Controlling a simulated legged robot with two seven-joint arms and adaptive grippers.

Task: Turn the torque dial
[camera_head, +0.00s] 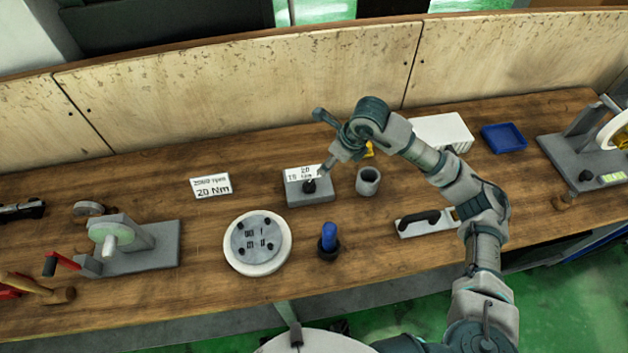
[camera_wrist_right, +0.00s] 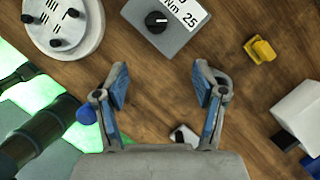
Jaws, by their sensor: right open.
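The torque dial is a black knob (camera_head: 310,186) on a small grey box (camera_head: 318,197) with a white scale label. In the right wrist view the dial (camera_wrist_right: 157,22) shows a white pointer mark, and part of the label (camera_wrist_right: 186,12) reads "Nm 25". My right gripper (camera_head: 322,143) is above and behind the box in the head view. In the right wrist view its two blue-padded fingers (camera_wrist_right: 163,76) are spread apart with nothing between them. The dial lies beyond the fingertips, roughly in line with the gap, untouched. My left gripper is not in view.
A white card (camera_head: 210,187) reading "20 Nm" lies left of the box. A round grey-topped disc (camera_head: 257,243), blue-handled tool (camera_head: 329,238) and grey cup (camera_head: 368,181) stand nearby. A wooden backboard (camera_head: 240,85) closes the rear. Bench space around the box's left is free.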

